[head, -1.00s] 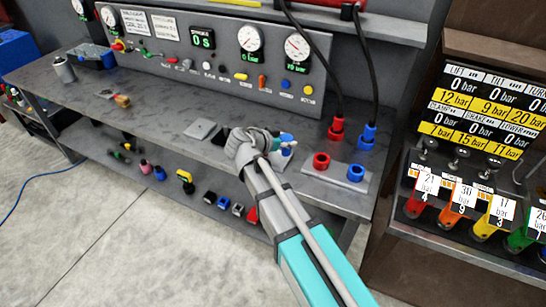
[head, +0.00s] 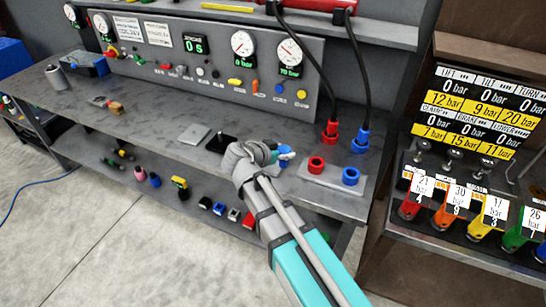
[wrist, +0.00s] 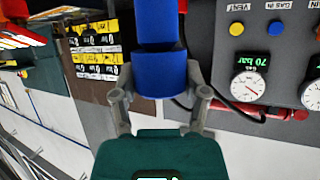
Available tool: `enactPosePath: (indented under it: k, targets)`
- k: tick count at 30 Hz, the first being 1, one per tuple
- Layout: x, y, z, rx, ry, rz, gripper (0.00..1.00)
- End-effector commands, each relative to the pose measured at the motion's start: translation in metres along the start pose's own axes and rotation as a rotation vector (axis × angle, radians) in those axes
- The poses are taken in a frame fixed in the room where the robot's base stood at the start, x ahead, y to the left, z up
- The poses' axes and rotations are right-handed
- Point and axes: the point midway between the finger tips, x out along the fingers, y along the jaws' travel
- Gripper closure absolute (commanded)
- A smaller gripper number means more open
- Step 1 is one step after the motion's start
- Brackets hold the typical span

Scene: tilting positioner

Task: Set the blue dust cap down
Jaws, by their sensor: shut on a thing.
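The blue dust cap (wrist: 160,70) shows large in the wrist view as a blue cylinder with a wider lower ring. My gripper (wrist: 160,92) is shut on it, one finger on each side. In the head view my gripper (head: 284,154) is above the front part of the grey workbench (head: 165,135), left of a plate with red and blue sockets. There the cap is mostly hidden by my gripper, and its gap to the bench top cannot be told.
A red socket (head: 316,163) and a blue socket (head: 350,176) stand on the plate to the right. Red and blue hose couplings (head: 360,141) stand behind them. A flat grey plate (head: 194,135) and a black pad (head: 220,144) lie to the left.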

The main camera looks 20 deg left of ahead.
Motion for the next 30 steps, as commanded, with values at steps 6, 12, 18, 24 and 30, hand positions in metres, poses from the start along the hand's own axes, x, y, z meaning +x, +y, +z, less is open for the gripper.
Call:
enactPosePath:
  k: [6, 12, 18, 24, 30]
  targets:
    - [0.027, -0.034, 0.009, 0.000, 0.000, 0.001, 0.88]
    - [0.051, -0.064, 0.015, 0.000, 0.000, 0.001, 0.88]
    - [0.068, -0.078, 0.029, 0.000, 0.000, 0.001, 0.88]
    - [0.084, -0.091, 0.042, 0.000, 0.000, 0.002, 0.88]
    - [0.093, -0.098, 0.048, 0.000, 0.000, 0.002, 0.88]
